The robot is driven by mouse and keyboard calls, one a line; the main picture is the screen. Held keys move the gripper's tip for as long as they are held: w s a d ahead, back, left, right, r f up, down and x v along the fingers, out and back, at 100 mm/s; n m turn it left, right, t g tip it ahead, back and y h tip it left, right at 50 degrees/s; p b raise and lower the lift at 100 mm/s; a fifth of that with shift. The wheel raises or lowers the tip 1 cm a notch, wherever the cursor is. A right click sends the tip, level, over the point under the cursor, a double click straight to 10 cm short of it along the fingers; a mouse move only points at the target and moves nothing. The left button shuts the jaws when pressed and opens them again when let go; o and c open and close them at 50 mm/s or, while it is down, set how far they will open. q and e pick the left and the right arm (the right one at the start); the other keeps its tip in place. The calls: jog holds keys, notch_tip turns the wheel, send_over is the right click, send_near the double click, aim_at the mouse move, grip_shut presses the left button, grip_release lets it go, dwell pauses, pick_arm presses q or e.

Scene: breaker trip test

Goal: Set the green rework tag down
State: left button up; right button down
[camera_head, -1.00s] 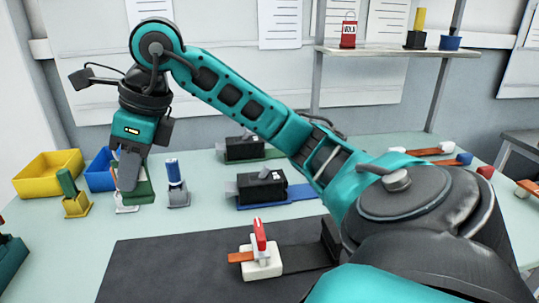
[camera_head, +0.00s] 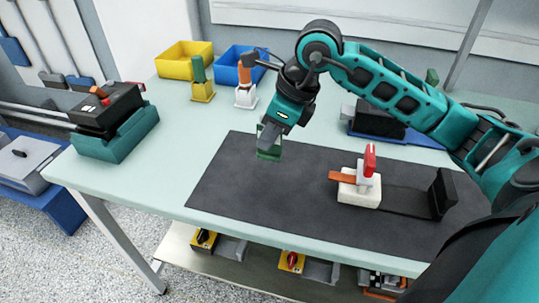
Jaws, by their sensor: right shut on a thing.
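The green rework tag (camera_head: 270,154) is a small green piece at the tip of my right gripper (camera_head: 268,138). My right gripper points down and is shut on the tag, over the upper left part of the dark mat (camera_head: 235,185). Its fingers hide part of the tag. I cannot tell whether the tag touches the mat. My left gripper is not in view.
A white breaker block (camera_head: 360,194) with a red lever sits on the mat's right. Behind stand a yellow bin (camera_head: 185,62), a blue bin (camera_head: 232,72), a yellow stand (camera_head: 203,92) and a white stand (camera_head: 246,98). A teal cradle (camera_head: 118,140) is at left. The mat's left side is clear.

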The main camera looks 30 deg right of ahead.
aim_at(270, 153)
jog(key=shift+f, duration=0.7)
notch_tip(270, 153, down, 3)
jog(key=shift+f, duration=0.35)
pick_arm(q)
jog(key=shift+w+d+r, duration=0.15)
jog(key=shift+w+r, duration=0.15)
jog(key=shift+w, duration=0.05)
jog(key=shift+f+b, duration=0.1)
jog(key=shift+b, duration=0.2)
pick_arm(e)
jog(key=shift+f, duration=0.2)
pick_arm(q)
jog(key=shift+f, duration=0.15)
pick_arm(e)
jog(key=c, duration=1.2)
grip_release()
jog(key=shift+r, duration=0.1)
